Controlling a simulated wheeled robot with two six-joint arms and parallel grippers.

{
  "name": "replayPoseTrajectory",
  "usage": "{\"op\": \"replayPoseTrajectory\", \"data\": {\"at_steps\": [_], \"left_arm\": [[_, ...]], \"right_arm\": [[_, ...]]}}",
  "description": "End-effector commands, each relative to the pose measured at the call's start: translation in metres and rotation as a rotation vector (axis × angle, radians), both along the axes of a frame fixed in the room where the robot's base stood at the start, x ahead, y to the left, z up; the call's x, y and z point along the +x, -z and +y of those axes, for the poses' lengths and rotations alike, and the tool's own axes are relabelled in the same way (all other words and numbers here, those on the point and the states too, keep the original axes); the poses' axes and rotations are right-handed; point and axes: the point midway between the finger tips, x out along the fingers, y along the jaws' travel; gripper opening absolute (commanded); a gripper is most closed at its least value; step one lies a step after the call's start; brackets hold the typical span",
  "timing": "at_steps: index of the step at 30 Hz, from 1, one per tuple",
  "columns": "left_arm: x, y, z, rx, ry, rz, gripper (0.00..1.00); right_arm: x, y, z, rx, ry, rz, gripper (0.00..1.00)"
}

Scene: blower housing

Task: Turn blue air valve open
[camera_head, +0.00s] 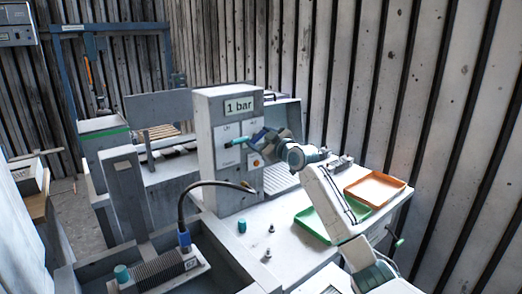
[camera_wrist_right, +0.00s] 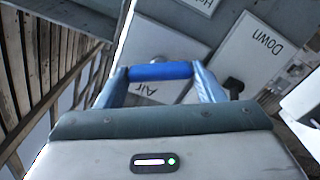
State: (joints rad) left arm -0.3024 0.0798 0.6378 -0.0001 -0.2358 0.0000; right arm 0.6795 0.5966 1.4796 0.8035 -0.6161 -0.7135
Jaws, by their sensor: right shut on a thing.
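The blue air valve handle (camera_wrist_right: 160,70) shows in the right wrist view as a blue bar between the two fingers of my right gripper (camera_wrist_right: 163,78). The gripper is shut on it, one finger at each end. Behind it is a white plate labelled "Air", seen upside down. In the head view my right gripper (camera_head: 262,138) reaches to the front of the grey control box (camera_head: 226,186), which carries a "1 bar" sign. The gripper hides most of the valve there, so its exact angle cannot be told. My left gripper is not in view.
A white "Down" plate (camera_wrist_right: 252,50) lies close to the gripper. On the bench are an orange tray (camera_head: 375,187), a green tray (camera_head: 318,226) and a small teal cylinder (camera_head: 242,226). A black hose (camera_head: 185,200) arches in front of the box.

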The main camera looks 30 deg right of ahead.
Motion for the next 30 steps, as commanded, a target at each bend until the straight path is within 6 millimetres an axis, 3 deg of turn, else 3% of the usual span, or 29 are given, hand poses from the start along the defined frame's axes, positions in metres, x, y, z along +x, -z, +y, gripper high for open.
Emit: {"op": "replayPoseTrajectory", "data": {"at_steps": [1,15,21,30], "left_arm": [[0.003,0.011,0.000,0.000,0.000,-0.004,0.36],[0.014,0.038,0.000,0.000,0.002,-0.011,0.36],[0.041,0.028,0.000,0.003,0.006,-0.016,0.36],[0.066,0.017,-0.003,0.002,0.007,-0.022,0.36]], "right_arm": [[0.000,0.006,0.000,-0.043,0.000,-0.003,0.39],[0.000,0.005,0.002,-0.488,-0.001,-0.036,0.39],[0.000,0.004,0.002,-0.673,-0.001,-0.052,0.39],[0.000,0.005,0.002,-0.903,-0.002,-0.068,0.39]]}}
